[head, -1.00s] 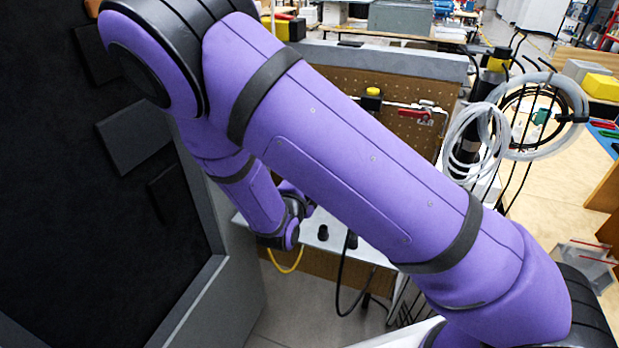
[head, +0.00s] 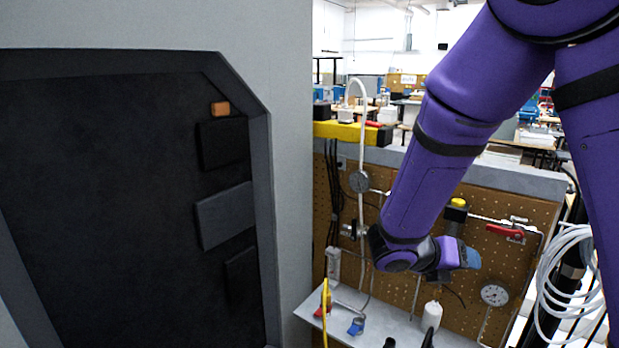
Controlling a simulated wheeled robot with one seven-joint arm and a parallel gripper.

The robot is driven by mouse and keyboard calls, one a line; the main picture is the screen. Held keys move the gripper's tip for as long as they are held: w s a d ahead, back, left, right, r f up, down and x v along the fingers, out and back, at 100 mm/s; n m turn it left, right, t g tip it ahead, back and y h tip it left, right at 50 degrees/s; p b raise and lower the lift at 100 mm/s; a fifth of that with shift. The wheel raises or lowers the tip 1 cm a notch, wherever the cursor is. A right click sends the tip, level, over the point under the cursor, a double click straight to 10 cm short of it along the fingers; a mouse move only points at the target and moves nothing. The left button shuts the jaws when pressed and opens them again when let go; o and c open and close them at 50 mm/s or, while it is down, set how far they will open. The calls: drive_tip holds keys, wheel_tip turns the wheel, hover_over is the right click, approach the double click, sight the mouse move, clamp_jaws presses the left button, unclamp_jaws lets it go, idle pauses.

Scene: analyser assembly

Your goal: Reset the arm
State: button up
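My purple arm comes down from the top right in the head view and bends back at the elbow. Its end, my gripper (head: 468,258), points right in front of the pegboard, above the grey shelf. The fingers are small and bluish at this distance, and I cannot tell whether they are open or shut. I see no object clearly held in it.
A large grey cabinet with a dark panel (head: 110,200) fills the left. The pegboard (head: 520,255) carries gauges, a red-handled valve (head: 505,232) and tubing. A grey shelf (head: 390,325) below holds a white bottle (head: 432,315) and small fittings. Coiled white hose (head: 568,275) hangs at the right.

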drive_tip(key=s+r+m+t+y, duration=0.1)
drive_tip(key=s+r+m+y, duration=0.5)
drive_tip(key=m, duration=0.9)
drive_tip(key=s+r+m+y, duration=0.6)
drive_tip(key=s+r+m, duration=0.5)
drive_tip(key=s+m, duration=0.4)
drive_tip(key=shift+s+d+r+t, duration=0.15)
drive_tip(key=shift+d+r+t, duration=0.2)
drive_tip(key=shift+d+t, duration=0.05)
